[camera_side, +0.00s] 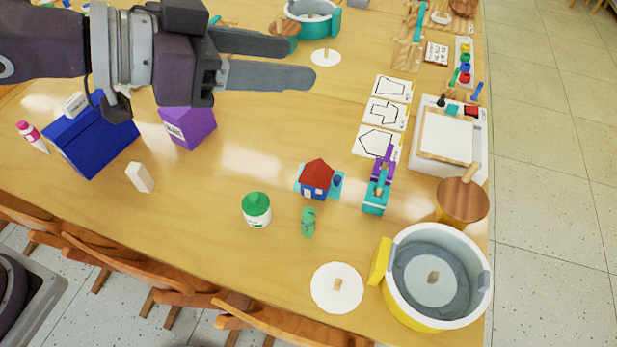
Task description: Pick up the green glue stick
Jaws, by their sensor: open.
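A small green cylinder (308,222), which looks like the green glue stick, stands upright on the wooden table (215,245) at front centre. My gripper (301,62) reaches in from the upper left. Its two grey fingers are spread and nothing is between them. It is above the far part of the table, well away from the green cylinder and the jar.
A small red-roofed house (317,178) stands just behind the green cylinder. A purple and teal tool (378,188) is to its right. A blue box (92,140) and purple box (188,126) are left.

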